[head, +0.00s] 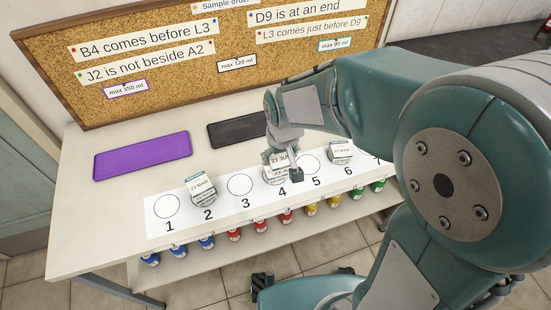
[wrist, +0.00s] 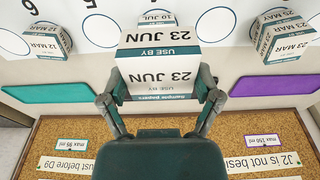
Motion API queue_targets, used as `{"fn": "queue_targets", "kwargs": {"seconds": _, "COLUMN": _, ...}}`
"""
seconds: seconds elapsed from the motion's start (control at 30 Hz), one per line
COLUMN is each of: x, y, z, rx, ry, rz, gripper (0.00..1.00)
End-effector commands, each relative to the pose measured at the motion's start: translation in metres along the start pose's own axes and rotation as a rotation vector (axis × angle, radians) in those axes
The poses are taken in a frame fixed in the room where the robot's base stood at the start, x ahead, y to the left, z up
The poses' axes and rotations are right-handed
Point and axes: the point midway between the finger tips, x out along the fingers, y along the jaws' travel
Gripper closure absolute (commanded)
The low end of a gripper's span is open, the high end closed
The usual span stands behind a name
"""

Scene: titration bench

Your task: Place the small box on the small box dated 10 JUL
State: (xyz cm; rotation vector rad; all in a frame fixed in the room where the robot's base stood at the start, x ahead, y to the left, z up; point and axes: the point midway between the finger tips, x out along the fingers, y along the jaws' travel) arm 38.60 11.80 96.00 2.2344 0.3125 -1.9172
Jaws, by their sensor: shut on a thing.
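My gripper (head: 296,172) is shut on a small white box with a green band (head: 277,158), which reads 23 JUN. In the wrist view my fingers (wrist: 160,88) grip the sides of this box (wrist: 158,58). Another small box, whose date starts with 10 (wrist: 155,18), shows just beyond it; the month is too small to read surely. In the head view this lower box (head: 273,178) stands at spot 4, largely hidden under the held box. I cannot tell whether the two boxes touch.
A box on spot 2 (head: 200,188) and a 12 MAR box on spot 6 (head: 341,151) flank it. Spots 1, 3 and 5 are empty circles. A purple mat (head: 143,156) and a black mat (head: 237,130) lie behind. Colored bottles (head: 235,234) stand on a shelf below.

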Motion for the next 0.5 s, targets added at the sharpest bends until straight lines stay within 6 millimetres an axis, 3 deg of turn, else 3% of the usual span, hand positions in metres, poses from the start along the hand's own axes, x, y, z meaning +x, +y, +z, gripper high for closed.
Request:
{"fn": "queue_targets", "kwargs": {"seconds": 0.3, "x": 0.052, "y": 0.004, "z": -0.033, "rx": -0.001, "ry": -0.005, "rz": 0.002, "gripper": 0.66}}
{"fn": "queue_targets", "kwargs": {"seconds": 0.5, "x": 0.065, "y": 0.006, "z": -0.042, "rx": -0.002, "ry": -0.001, "rz": 0.002, "gripper": 0.66}}
